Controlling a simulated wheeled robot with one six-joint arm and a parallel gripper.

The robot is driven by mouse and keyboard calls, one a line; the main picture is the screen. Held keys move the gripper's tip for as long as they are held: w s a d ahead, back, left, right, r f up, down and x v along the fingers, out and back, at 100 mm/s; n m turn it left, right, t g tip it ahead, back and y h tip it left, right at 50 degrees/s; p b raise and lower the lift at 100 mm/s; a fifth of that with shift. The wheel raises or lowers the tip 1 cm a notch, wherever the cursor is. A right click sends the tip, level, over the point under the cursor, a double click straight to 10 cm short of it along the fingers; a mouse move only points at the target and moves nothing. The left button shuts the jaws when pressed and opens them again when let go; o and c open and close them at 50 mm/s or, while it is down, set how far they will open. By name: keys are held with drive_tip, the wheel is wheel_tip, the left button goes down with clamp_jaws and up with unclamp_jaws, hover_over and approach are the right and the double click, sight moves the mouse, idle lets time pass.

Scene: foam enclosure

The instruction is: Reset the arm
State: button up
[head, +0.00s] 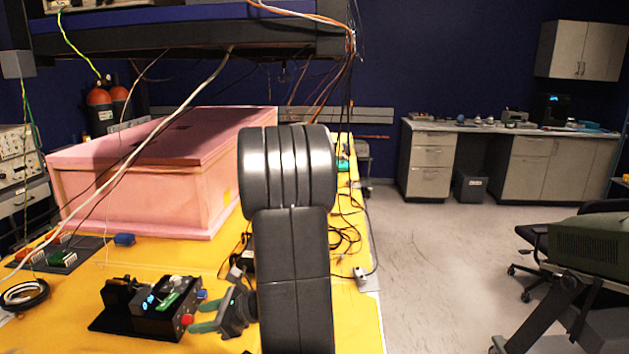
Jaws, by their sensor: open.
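My arm rises in the middle of the head view, its dark links hiding part of the yellow table (215,268) behind them. My gripper (197,315) shows low, left of the arm, with its teal fingers apart and pointing left. It is open, and I see nothing between the fingers. Its fingertips appear close to the right side of a black device (160,318) with a red button and a green board. I cannot tell whether they touch it. The pink foam enclosure (140,195) stands farther back on the table, left of my arm.
A coiled black cable (24,294) is at the left edge. Loose cables (346,238) lie right of my arm. A shelf (190,42) overhangs the back. Open floor (430,260) lies to the right.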

drive_tip(key=v, duration=1.1)
drive_tip(key=shift+d+r, duration=0.2)
drive_tip(key=shift+d, duration=0.15)
